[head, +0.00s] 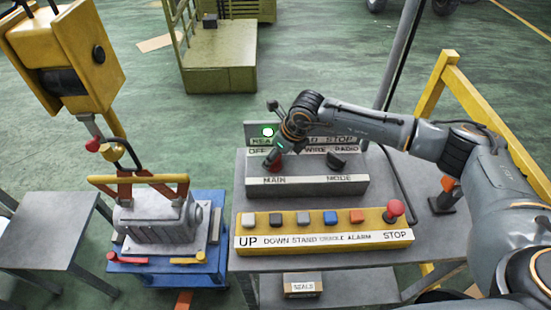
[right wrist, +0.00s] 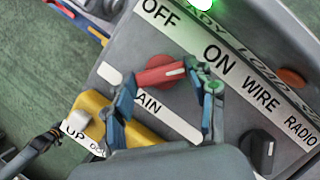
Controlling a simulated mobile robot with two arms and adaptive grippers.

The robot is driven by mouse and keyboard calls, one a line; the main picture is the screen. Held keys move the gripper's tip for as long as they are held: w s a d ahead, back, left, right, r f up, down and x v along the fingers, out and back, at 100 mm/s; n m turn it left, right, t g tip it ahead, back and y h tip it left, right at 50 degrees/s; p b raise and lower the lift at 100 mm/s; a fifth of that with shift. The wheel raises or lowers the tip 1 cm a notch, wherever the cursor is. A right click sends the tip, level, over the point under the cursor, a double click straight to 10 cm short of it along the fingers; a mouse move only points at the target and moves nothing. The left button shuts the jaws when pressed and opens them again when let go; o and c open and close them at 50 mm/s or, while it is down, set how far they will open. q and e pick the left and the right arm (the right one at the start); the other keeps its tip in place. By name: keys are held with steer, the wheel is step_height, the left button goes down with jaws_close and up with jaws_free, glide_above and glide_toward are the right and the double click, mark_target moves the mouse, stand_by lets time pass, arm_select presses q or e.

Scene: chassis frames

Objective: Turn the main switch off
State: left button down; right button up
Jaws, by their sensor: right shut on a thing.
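The main switch is a red rotary knob (head: 272,164) on the grey switch box (head: 310,184), above the MAIN label. In the right wrist view the knob (right wrist: 158,72) has a white mark at its right end, on the side of the ON label (right wrist: 220,60). The OFF label (right wrist: 160,15) is farther up and left. My right gripper (head: 277,158) reaches down over the knob and is shut on it; its blue fingers (right wrist: 167,88) stand on either side. My left gripper is not in view.
A green lamp (head: 267,132) is lit behind the switch. A black mode knob (head: 337,161) is to the right. In front, a yellow button panel (head: 324,241) carries several buttons and a red stop button (head: 395,208). A yellow hoist (head: 64,60) hangs at the left above a grey housing (head: 158,220).

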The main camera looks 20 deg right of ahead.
steer(key=n+g+b, duration=0.1)
steer(key=n+b, duration=0.2)
steer(key=b, duration=0.1)
steer(key=n+g+y+b, duration=0.1)
steer(key=n+b, duration=0.3)
steer(key=b, duration=0.1)
steer(key=n+g+y+b, duration=0.1)
steer(key=n+b, duration=0.2)
steer(key=b, duration=0.1)
steer(key=shift+w+f+n+g+b, duration=0.25)
steer(key=shift+w+n+g+b, duration=0.05)
steer(key=shift+n, duration=0.1)
steer(key=n+g+b, duration=0.1)
steer(key=n+b, duration=0.1)
steer(key=n, duration=0.1)
steer(key=shift+r, duration=0.1)
steer(key=shift+w+r+n+g+h+b, duration=0.1)
steer(key=shift+n+g+h+b, duration=0.2)
steer(key=shift+n+g+b, duration=0.7)
steer(key=shift+n+t+p, duration=0.3)
steer(key=shift+n+t, duration=0.1)
steer(key=shift+n, duration=0.1)
steer(key=o, duration=1.2)
steer(key=shift+c, duration=0.2)
